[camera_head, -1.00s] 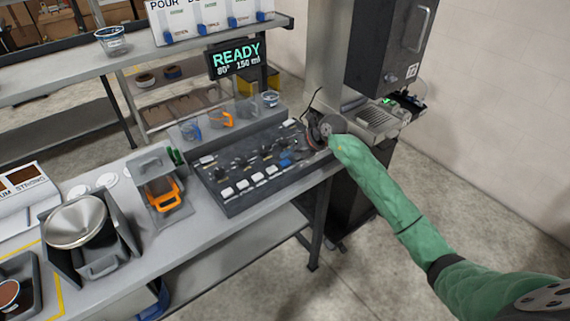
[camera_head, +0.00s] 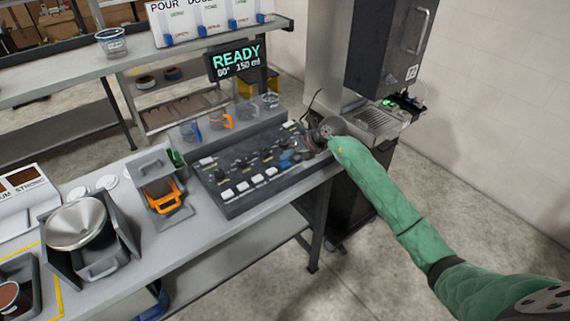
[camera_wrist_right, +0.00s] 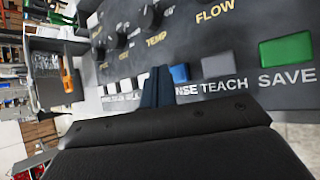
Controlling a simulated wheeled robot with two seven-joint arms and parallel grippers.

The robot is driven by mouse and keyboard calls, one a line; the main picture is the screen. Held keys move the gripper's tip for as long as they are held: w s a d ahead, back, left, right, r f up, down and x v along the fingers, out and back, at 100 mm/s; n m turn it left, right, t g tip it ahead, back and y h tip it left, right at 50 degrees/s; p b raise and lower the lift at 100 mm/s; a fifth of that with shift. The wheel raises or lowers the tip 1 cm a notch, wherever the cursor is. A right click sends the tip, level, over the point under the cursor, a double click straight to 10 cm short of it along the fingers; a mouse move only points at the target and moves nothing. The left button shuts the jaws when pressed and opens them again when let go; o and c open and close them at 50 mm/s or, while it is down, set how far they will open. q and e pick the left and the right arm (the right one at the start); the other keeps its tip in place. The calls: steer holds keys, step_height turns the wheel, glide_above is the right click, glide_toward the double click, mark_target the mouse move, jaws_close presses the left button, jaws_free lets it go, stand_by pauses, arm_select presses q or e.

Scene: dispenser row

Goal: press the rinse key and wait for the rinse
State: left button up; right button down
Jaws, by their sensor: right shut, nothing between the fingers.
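The blue rinse key (camera_wrist_right: 180,73) sits in the key row of the dark control panel (camera_head: 233,205), its label partly hidden so only "NSE" shows. My right gripper (camera_wrist_right: 157,84) is shut and empty. Its fingertips are over the row just left of the blue key in the wrist view; I cannot tell whether they touch anything. In the head view the right gripper (camera_head: 303,147) is at the panel's right end, partly hiding the keys there. The display (camera_head: 235,58) reads READY with 150 ml below. My left gripper is not in view.
A grey TEACH key (camera_wrist_right: 217,66) and a green SAVE key (camera_wrist_right: 286,50) lie right of the blue key. Knobs (camera_wrist_right: 151,17) stand behind the row. An orange-handled container (camera_head: 163,193) and a metal funnel (camera_head: 76,223) stand left of the panel. A dispenser machine (camera_head: 385,45) stands behind right.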

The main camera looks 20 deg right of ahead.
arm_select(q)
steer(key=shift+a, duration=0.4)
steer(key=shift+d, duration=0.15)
arm_select(e)
steer(key=shift+f+b, duration=0.35)
steer(key=shift+f, duration=0.05)
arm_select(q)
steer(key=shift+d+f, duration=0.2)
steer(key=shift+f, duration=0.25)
arm_select(e)
steer(key=shift+f, duration=0.1)
stand_by(0.3)
